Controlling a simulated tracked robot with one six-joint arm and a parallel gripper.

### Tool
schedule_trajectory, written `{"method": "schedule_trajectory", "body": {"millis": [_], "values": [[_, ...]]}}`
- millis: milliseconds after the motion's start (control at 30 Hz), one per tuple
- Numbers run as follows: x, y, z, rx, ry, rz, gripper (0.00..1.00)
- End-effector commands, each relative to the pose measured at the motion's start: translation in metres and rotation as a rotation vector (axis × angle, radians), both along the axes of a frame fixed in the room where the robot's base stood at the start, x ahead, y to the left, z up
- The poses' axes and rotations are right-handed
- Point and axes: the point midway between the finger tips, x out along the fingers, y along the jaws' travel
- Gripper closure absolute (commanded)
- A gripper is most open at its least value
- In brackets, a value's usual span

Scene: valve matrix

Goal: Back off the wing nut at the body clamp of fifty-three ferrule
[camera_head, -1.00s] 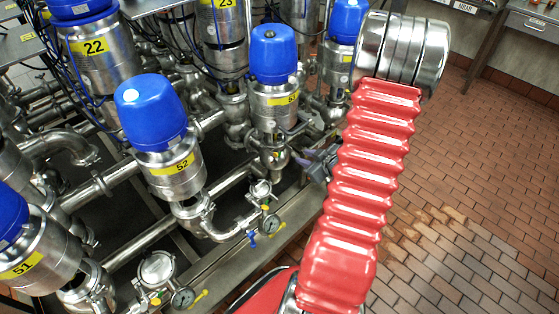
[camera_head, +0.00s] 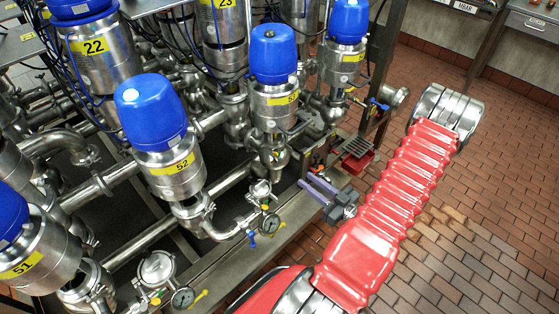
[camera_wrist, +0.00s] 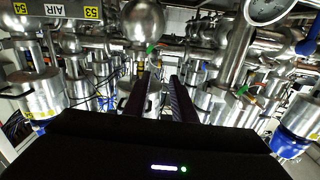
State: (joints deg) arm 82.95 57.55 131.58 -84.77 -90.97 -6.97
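Valve 53 (camera_head: 273,60) has a blue cap and a steel body with a yellow label, standing in the middle of the valve row in the head view. Its lower body and clamp area (camera_head: 272,150) show below it, but I cannot make out the wing nut. My gripper (camera_head: 306,181) is in front and to the right of that lower part, apart from it, its two purple-grey fingers pointing left toward the pipework. In the wrist view the fingers (camera_wrist: 161,78) are dark, parallel, with an empty gap between them. A yellow 53 tag (camera_wrist: 93,13) shows upside down at upper left.
Valve 52 (camera_head: 155,130) stands left of valve 53. A small gauge (camera_head: 270,223) with a pipe elbow sits low near the steel frame edge (camera_head: 245,262). A red tray (camera_head: 357,162) lies behind my gripper. The tiled floor (camera_head: 480,220) at right is open.

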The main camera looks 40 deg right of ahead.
Motion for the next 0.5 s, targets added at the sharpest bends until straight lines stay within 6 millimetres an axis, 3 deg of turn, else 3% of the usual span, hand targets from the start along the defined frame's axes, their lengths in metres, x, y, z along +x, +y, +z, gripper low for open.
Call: {"method": "schedule_trajectory", "body": {"millis": [267,500], "values": [[0.004,0.000,0.000,-0.001,0.002,0.001,0.76],[0.023,0.001,0.000,-0.001,0.002,0.002,0.76]]}}
